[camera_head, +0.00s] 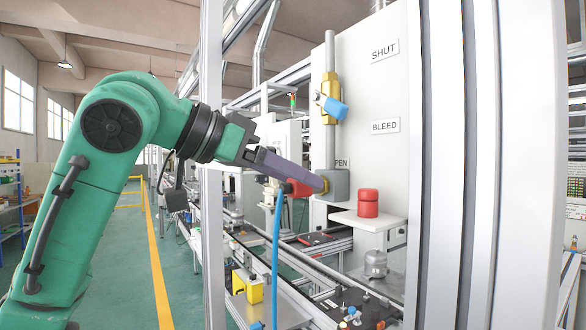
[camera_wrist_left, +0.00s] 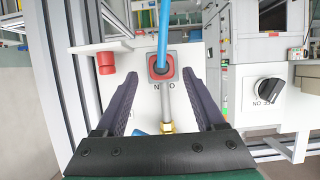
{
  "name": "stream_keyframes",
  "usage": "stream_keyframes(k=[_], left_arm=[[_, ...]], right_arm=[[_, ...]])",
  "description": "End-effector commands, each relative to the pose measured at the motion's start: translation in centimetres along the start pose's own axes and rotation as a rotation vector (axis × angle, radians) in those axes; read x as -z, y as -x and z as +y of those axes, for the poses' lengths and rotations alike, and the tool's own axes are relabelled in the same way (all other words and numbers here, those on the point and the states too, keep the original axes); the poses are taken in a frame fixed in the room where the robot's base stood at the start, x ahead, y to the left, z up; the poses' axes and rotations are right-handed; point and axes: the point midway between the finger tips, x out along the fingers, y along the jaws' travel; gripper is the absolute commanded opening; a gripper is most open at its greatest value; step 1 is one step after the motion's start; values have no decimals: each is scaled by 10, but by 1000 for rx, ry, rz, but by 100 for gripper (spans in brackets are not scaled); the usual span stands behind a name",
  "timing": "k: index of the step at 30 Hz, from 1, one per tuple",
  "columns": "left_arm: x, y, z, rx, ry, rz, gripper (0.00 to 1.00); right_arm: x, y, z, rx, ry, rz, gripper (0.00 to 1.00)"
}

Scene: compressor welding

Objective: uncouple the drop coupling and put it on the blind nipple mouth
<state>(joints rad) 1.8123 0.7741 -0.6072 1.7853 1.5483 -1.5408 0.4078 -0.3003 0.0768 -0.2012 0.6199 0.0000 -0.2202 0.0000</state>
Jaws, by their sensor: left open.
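The red drop coupling (camera_head: 298,188) sits at the grey block on the white panel, with a blue hose (camera_head: 277,240) hanging from it. In the left wrist view the coupling (camera_wrist_left: 161,60) shows as a red square face with the hose in front. My left gripper (camera_head: 318,182) is open, its dark fingers (camera_wrist_left: 159,75) spread to either side of the coupling in that view. Whether they touch it I cannot tell. I cannot identify the blind nipple mouth for sure. My right gripper is not in view.
A brass valve (camera_head: 330,100) with a blue handle (camera_head: 335,107) is on the pipe above. A red cylinder (camera_head: 368,203) stands on a white shelf (camera_head: 370,220) to the right. A metal post (camera_head: 211,150) stands close by my forearm. A conveyor line runs below.

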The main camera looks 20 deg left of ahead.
Motion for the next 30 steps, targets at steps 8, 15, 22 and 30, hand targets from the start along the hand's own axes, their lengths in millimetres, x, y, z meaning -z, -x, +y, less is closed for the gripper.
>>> stream_keyframes(k=[8,15,22,30], left_arm=[[0,-6,0,0,0,1,71],[0,-6,0,0,0,1,0],[0,-5,0,0,0,2,0],[0,-5,0,0,0,2,0]], right_arm=[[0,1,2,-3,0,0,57],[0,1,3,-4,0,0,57],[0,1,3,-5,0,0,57],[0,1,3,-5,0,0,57]])
